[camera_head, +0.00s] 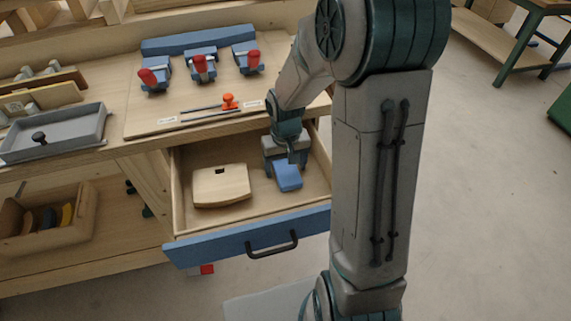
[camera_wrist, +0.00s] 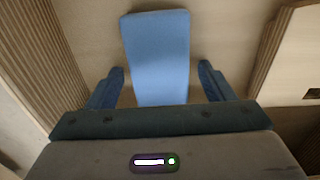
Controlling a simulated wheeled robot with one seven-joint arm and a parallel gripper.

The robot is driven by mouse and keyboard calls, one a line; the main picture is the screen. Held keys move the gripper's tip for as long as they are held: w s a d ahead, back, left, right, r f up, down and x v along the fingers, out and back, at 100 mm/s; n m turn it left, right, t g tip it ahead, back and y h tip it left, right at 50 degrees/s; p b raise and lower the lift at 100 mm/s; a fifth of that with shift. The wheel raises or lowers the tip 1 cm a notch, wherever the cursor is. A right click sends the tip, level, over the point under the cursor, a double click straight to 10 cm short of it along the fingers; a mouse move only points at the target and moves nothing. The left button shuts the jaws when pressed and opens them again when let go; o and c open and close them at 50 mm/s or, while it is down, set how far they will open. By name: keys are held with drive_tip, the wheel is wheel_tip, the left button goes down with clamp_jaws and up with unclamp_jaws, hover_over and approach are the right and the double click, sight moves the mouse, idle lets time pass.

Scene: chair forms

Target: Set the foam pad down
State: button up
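The blue foam pad (camera_head: 288,177) lies in the open drawer, on the right side of its floor. It also shows in the wrist view (camera_wrist: 157,45), running lengthwise away from my gripper. My gripper (camera_wrist: 161,76) is open. Its two fingers stand on either side of the near part of the pad, with a visible gap on both sides. In the head view my gripper (camera_head: 285,157) is low inside the drawer, over the pad's back end, and hides that end.
The blue-fronted drawer (camera_head: 220,241) also holds a light wooden chair part (camera_head: 221,186) left of the pad. Above is the bench top (camera_head: 150,120) with red-handled clamps (camera_head: 200,67) and a grey tray (camera_head: 55,135). Drawer walls stand close on both sides in the wrist view.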

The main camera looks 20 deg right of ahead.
sight(286, 168)
wheel_tip(286, 168, up, 12)
drive_tip(key=s+r+t, duration=0.1)
drive_tip(key=s+r, duration=0.1)
drive_tip(key=s, duration=0.5)
drive_tip(key=s+r+t, duration=0.1)
drive_tip(key=s+r, duration=0.1)
drive_tip(key=s, duration=0.6)
drive_tip(key=shift+a+r+t+p, duration=0.15)
drive_tip(key=shift+r+t+p, duration=0.2)
drive_tip(key=shift+t+p, duration=0.1)
idle(0.7)
